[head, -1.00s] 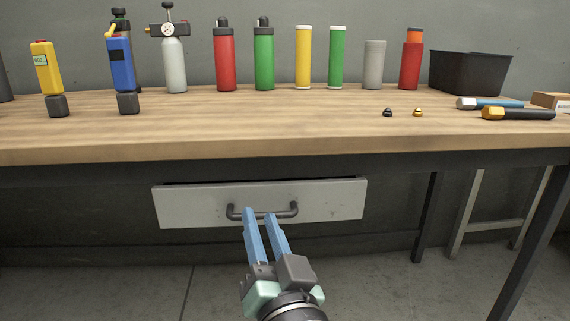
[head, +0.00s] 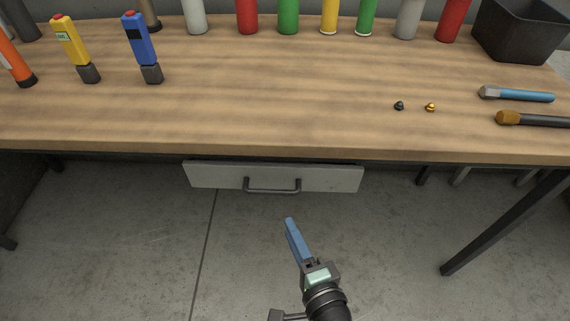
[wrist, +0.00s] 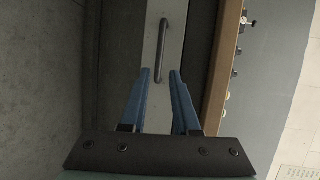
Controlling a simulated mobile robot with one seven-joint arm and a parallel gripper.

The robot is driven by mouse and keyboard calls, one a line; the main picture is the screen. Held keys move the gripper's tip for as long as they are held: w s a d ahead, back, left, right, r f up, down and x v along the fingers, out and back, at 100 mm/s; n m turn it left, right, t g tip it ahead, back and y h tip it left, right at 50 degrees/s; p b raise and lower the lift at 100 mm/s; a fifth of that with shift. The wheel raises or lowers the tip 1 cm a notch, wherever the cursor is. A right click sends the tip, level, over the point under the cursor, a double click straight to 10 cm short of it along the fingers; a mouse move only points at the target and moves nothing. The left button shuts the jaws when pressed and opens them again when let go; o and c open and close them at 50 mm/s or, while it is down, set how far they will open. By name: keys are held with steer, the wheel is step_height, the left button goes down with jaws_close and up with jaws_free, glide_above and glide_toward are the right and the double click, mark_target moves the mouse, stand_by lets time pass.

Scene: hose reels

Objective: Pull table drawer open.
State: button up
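The table drawer (head: 215,177) has a light grey front just under the wooden tabletop. No drawer interior shows, so I cannot tell whether it is slightly open. Its dark bar handle (head: 272,190) is in the middle of the front. My gripper (head: 289,221) is in front of and below the handle in the head view, apart from it, with the fingers overlapping there. In the wrist view my gripper (wrist: 159,73) is open and empty, its two blue fingers apart. The handle (wrist: 157,50) lies ahead, lined up with the gap between them, against the drawer front (wrist: 150,110).
The wooden tabletop (head: 250,100) carries several bottles at the back, a yellow (head: 70,42) and a blue device (head: 140,45), two small knobs, a black bin (head: 515,30) and two hand tools at right. A table leg (head: 505,225) stands right. The floor before the drawer is clear.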

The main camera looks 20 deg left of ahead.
mark_target(273, 194)
steer(key=b+x, duration=0.1)
steer(key=x, duration=1.1)
steer(key=shift+w+a, duration=0.2)
steer(key=shift+a, duration=0.05)
jaws_close()
stand_by(1.1)
